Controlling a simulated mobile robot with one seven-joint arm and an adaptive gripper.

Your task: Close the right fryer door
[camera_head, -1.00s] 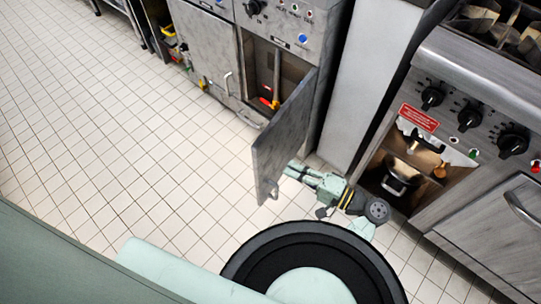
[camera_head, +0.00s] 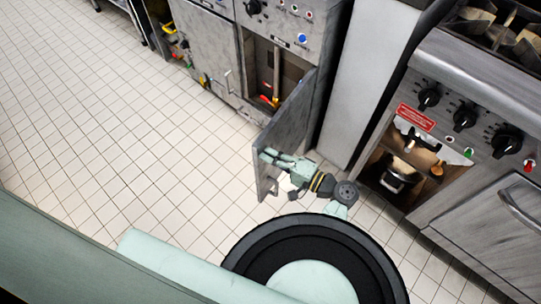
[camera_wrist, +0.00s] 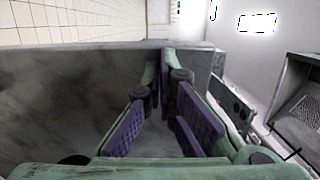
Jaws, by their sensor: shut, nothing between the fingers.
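The right fryer door (camera_head: 285,130) is a grey metal panel standing wide open, swung out from the fryer cabinet (camera_head: 322,52). Its open compartment (camera_head: 268,62) shows behind it. My gripper (camera_head: 264,154) is shut and empty, in front of the door's right-hand face, near the free edge. In the wrist view the fingers (camera_wrist: 164,58) converge against the grey door panel (camera_wrist: 60,95), which fills much of the picture. I cannot tell whether the fingertips touch the door.
The left fryer door (camera_head: 207,50) is closed. A pale side panel (camera_head: 365,75) stands right of the fryer. A stove (camera_head: 460,120) with an open compartment holding a pot (camera_head: 402,172) is at the right. Tiled floor (camera_head: 120,130) is clear to the left.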

